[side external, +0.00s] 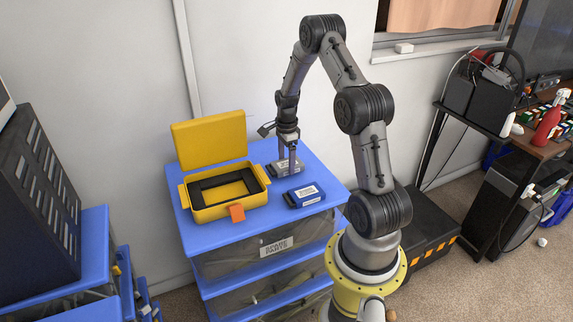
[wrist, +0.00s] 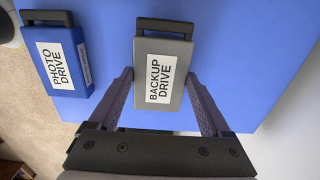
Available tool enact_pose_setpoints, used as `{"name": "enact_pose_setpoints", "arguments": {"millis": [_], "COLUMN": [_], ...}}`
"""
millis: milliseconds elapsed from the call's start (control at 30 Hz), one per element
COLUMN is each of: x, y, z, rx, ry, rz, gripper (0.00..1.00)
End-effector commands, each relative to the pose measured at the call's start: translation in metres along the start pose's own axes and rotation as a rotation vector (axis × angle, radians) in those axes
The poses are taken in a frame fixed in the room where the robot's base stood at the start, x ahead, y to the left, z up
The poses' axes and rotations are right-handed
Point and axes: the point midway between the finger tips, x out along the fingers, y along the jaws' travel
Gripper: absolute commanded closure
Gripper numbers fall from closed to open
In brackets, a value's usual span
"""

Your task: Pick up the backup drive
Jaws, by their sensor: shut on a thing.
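The backup drive (wrist: 172,62) is a grey box with a black handle and a white "BACKUP DRIVE" label. It lies on the blue top of the drawer unit, and it also shows in the side external view (side external: 287,170), partly hidden by my gripper. My gripper (side external: 289,164) points down over it. In the wrist view, the two fingers of my gripper (wrist: 160,82) stand on either side of the drive. The gripper is shut on the drive, which appears to be at the level of the blue top; I cannot tell any lift.
A blue photo drive (side external: 304,197) lies beside the backup drive, left of it in the wrist view (wrist: 55,60). An open yellow case (side external: 215,212) with a black insert and an orange latch stands left on the blue top (side external: 245,235). A wall is behind.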

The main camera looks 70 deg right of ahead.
Motion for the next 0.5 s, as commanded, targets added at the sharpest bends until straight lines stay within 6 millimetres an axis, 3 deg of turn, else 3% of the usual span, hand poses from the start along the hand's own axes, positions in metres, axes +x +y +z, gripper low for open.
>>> {"name": "enact_pose_setpoints", "arguments": {"millis": [133,433,500], "x": [-0.024,-0.084,-0.089], "y": [0.000,0.053,0.071], "z": [0.000,0.003,0.004], "rx": [0.000,0.000,0.000], "ry": [0.000,0.000,0.000], "rz": [-0.004,-0.005,0.000], "gripper": [0.86,0.86,0.86]}}
